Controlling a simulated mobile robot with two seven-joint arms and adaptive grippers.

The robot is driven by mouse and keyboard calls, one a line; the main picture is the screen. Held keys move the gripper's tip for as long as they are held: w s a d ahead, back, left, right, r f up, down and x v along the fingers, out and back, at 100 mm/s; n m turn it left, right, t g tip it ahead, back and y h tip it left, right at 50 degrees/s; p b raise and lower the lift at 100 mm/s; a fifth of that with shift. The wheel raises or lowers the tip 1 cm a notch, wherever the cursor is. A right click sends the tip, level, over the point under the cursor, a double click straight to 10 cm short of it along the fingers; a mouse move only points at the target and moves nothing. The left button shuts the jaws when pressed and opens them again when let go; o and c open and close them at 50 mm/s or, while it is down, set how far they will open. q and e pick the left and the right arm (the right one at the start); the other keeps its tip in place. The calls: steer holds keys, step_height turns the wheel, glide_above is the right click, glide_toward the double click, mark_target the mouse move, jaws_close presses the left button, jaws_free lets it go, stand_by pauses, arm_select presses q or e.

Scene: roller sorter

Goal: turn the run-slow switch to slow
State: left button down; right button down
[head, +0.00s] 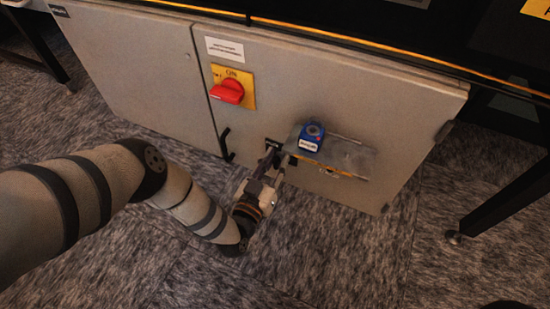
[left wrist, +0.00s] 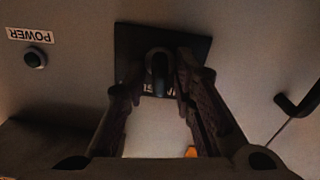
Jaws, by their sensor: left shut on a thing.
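The run-slow switch is a small dark knob (left wrist: 158,66) on a black square plate (left wrist: 128,45) on the grey cabinet front. The lettering on the plate is partly covered by my fingers and cannot be read in full. My left gripper (left wrist: 158,84) has its two fingers on either side of the knob and is shut on it. In the head view my left gripper (head: 271,162) reaches the cabinet from below, and it hides most of the switch. The knob's exact setting is hard to tell. My right gripper is not in view.
A small shelf (head: 355,158) holding a blue device (head: 311,136) juts out just right of my left gripper. A red rotary switch (head: 228,92) on a yellow plate sits up left. A black door handle (head: 226,145) is close on the left. A POWER label (left wrist: 30,34) shows in the wrist view.

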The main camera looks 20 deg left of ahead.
arm_select(q)
steer(key=m+p, duration=0.1)
steer(key=m, duration=0.3)
steer(key=shift+d, duration=0.2)
steer(key=shift+f+m+p, duration=0.1)
steer(key=shift+m+p, duration=0.4)
steer(key=shift+m, duration=1.3)
steer(key=c, duration=1.7)
jaws_free()
steer(key=shift+o, duration=0.2)
steer(key=s, duration=1.2)
steer(key=shift+a, duration=0.2)
